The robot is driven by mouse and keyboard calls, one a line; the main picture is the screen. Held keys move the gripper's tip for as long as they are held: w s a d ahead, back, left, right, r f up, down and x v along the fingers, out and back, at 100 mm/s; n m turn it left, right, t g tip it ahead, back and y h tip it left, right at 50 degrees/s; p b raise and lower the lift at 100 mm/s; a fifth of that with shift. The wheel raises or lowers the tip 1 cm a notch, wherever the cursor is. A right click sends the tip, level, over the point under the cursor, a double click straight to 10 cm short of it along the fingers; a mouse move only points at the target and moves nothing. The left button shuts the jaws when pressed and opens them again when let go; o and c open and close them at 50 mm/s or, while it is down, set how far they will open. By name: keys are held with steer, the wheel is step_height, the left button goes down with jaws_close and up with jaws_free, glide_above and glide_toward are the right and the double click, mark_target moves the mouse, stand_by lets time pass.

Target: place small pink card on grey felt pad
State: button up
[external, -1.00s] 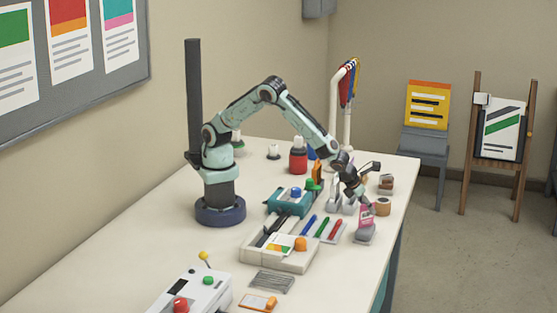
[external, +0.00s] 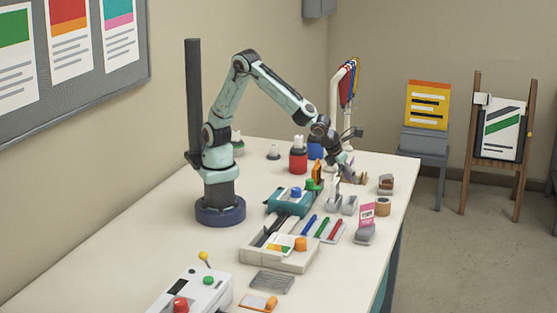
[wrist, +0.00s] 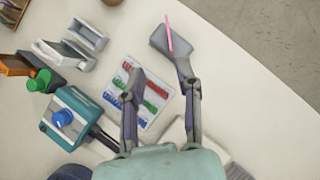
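The small pink card (external: 366,213) stands upright in a grey block-like holder (external: 365,235) near the table's right edge. In the wrist view the card (wrist: 169,33) shows nearly edge-on, as a thin pink strip in the holder (wrist: 160,43). My gripper (external: 352,175) is above the far part of the table, behind the card and apart from it. In the wrist view my gripper (wrist: 160,70) has its fingers spread with nothing between them; the right fingertip overlaps the holder's near end in the picture. A flat grey striped piece (external: 272,282) lies near the front; I cannot tell whether it is felt.
A teal device (external: 290,202), a beige machine (external: 278,252) and small grey holders (external: 348,204) crowd the middle. A tape roll (external: 382,207) stands just behind the card.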

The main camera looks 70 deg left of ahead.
steer(key=s+a+r+n+g, duration=0.2)
steer(key=a+n, duration=0.8)
steer(key=a, duration=0.1)
steer(key=s+a+r+n+g, duration=0.1)
steer(key=a+r+n+g, duration=0.15)
steer(key=a+n, duration=0.8)
steer(key=s+a+n+g, duration=0.2)
steer(key=s+a+n, duration=0.9)
steer(key=s+n, duration=0.2)
steer(key=r+n, duration=0.1)
steer(key=n, duration=0.1)
steer(key=shift+s+a+n+y, duration=0.2)
steer(key=shift+s+n+y, duration=0.05)
steer(key=shift+n+y, duration=0.1)
